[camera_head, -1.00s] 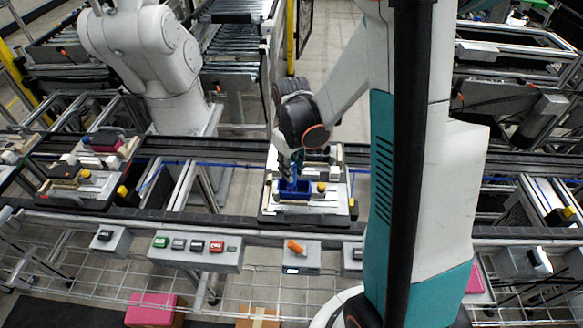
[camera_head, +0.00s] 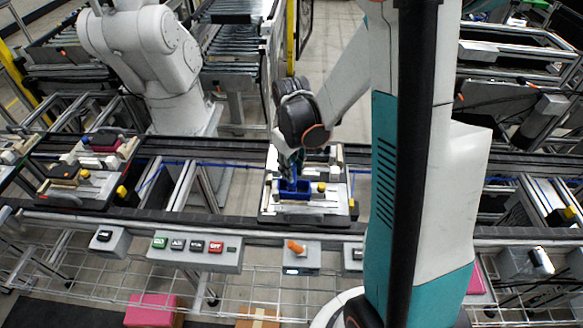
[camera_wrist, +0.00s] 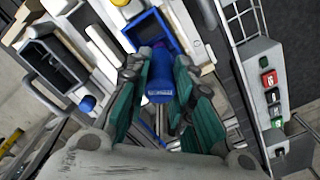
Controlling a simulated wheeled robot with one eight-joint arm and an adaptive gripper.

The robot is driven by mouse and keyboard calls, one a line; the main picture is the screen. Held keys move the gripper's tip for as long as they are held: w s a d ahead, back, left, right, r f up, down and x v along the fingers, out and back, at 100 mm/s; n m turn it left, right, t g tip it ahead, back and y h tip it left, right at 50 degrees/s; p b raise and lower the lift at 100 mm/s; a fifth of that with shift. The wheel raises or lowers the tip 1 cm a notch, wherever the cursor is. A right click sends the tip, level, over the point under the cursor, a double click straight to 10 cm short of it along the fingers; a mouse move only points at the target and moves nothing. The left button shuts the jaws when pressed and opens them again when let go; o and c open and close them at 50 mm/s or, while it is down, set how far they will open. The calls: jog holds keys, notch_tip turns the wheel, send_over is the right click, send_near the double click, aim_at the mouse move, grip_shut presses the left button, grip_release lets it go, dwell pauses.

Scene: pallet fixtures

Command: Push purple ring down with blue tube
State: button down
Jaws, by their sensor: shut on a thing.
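My gripper (camera_wrist: 158,92) has teal fingers and is shut on the blue tube (camera_wrist: 161,72), one finger on each side. The tube points at a blue open box (camera_wrist: 139,41) on the pallet fixture. In the head view my gripper (camera_head: 289,163) is low over that fixture, with the blue box (camera_head: 296,195) just below it. I cannot tell whether the tube touches anything inside the box.
The pallet (camera_head: 335,208) also carries a yellow knob (camera_head: 321,187) and pale blocks beside the box. Another fixture pallet (camera_head: 83,189) stands to the left. A control panel with several buttons (camera_head: 196,253) runs along the front of the conveyor.

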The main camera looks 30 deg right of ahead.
jog(key=shift+f+b, duration=1.35)
jog(key=shift+b, duration=0.8)
dwell(5.1)
